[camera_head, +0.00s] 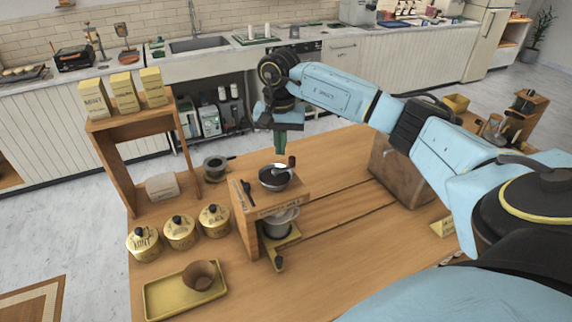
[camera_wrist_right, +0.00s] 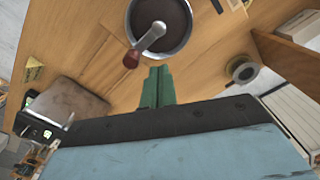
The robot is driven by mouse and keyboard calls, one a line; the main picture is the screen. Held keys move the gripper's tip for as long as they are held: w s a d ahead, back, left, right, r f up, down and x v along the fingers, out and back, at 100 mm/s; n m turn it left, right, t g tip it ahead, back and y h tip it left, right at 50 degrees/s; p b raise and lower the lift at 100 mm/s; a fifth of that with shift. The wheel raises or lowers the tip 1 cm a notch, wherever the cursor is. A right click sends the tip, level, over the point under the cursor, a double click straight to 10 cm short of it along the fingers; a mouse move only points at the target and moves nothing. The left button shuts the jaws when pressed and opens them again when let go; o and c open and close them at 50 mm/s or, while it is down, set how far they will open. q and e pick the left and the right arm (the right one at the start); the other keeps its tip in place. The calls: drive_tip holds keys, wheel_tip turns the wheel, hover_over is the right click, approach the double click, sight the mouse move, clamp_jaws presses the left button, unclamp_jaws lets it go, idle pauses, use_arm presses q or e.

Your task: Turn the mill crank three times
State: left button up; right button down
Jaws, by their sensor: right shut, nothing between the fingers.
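The mill stands on the wooden cart as a wooden stand with a round dark hopper (camera_head: 274,178) on top. Its metal crank arm (camera_wrist_right: 152,35) crosses the hopper and ends in a reddish-brown knob (camera_wrist_right: 131,59); the knob (camera_head: 292,160) also shows in the head view at the hopper's far right side. My right gripper (camera_head: 280,142) points down beyond the hopper. Its green fingers (camera_wrist_right: 157,85) are together and empty, beside the knob and apart from it in the wrist view. My left gripper is not in view.
A metal pot (camera_head: 281,222) sits under the hopper. Yellow tins (camera_head: 180,231) and a yellow tray (camera_head: 160,297) with a brown cup (camera_head: 199,275) lie left of the mill. A wooden shelf (camera_head: 130,118) stands behind the tins. A brown box (camera_head: 398,175) stands right.

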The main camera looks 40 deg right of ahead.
drive_tip(key=shift+f+b, duration=1.1)
drive_tip(key=shift+f, duration=0.45)
idle(0.4)
drive_tip(key=shift+r, duration=0.25)
drive_tip(key=shift+r+p, duration=0.55)
drive_tip(key=shift+r, duration=0.05)
drive_tip(key=shift+r, duration=0.1)
drive_tip(key=shift+s+d, duration=0.1)
drive_tip(key=s, duration=0.4)
drive_tip(key=shift+s, duration=0.25)
drive_tip(key=a, duration=0.1)
drive_tip(key=s+a, duration=0.1)
drive_tip(key=a, duration=0.1)
drive_tip(key=s+a, duration=0.1)
drive_tip(key=a, duration=0.1)
drive_tip(key=shift+a, duration=0.1)
